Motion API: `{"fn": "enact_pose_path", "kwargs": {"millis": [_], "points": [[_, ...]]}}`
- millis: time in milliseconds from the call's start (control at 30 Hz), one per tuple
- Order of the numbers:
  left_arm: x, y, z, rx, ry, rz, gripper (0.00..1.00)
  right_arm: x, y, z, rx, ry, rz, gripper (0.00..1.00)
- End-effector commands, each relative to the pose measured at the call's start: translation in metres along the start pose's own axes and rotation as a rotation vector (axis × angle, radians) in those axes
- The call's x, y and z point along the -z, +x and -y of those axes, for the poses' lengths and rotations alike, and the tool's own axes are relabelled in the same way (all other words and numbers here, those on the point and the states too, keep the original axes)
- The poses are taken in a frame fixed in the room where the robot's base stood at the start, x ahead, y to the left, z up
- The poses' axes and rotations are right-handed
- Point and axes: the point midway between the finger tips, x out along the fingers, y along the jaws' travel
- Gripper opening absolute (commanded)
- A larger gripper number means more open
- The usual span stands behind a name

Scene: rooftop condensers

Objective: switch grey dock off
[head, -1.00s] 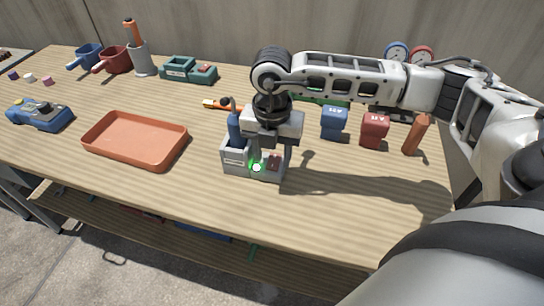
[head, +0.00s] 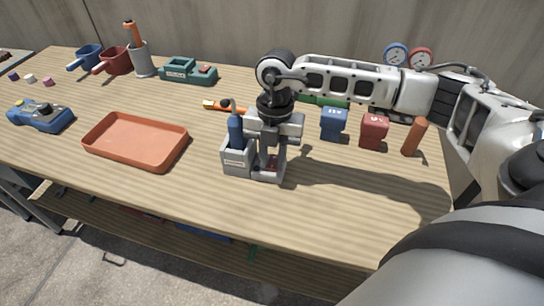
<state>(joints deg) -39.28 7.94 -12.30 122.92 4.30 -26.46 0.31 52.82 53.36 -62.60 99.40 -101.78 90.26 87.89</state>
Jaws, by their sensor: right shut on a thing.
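The grey dock (head: 237,168) stands on the wooden table, right of the orange tray. A blue-handled tool (head: 235,130) stands upright in its left part. My right gripper (head: 269,172) points down over the dock's right part, shut on the dock there, with a small dark red piece, perhaps its switch, showing between the fingers. The fingers and palm hide much of that part. No green light shows on the dock; a finger covers part of that spot, so I cannot tell if the lamp is out. My left gripper is not in view.
A green dock (head: 188,74) stands at the back. The orange tray (head: 135,148) is empty. A blue block (head: 333,125), a red block (head: 373,132) and a brown cylinder (head: 415,137) stand right of my gripper. A blue device (head: 40,115) lies at left. The front table is clear.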

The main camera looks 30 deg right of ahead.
Motion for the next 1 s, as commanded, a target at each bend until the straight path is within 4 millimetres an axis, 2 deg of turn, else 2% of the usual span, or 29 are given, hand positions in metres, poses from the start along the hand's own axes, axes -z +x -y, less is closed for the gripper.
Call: {"fn": "enact_pose_path", "kwargs": {"millis": [133, 433, 467, 500, 533, 833, 1000], "points": [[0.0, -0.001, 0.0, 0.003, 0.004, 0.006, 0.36, -0.003, -0.002, 0.0, -0.001, 0.002, -0.082, 0.0], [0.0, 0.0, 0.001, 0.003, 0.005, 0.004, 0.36, -0.003, -0.002, 0.0, -0.003, -0.001, -0.091, 0.0], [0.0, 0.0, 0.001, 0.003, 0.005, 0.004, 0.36, -0.003, -0.002, 0.0, -0.003, -0.001, -0.091, 0.31], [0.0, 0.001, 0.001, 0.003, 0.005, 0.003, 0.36, -0.003, -0.002, 0.0, -0.003, -0.001, -0.091, 0.43], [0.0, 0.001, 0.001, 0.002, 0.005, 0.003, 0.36, -0.003, -0.002, 0.0, -0.003, -0.001, -0.091, 0.45], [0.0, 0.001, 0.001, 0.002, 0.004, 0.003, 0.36, -0.003, -0.003, 0.0, -0.003, -0.001, -0.089, 0.45], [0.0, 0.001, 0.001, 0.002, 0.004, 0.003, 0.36, -0.005, -0.022, -0.001, -0.006, 0.0, -0.088, 0.45]]}}
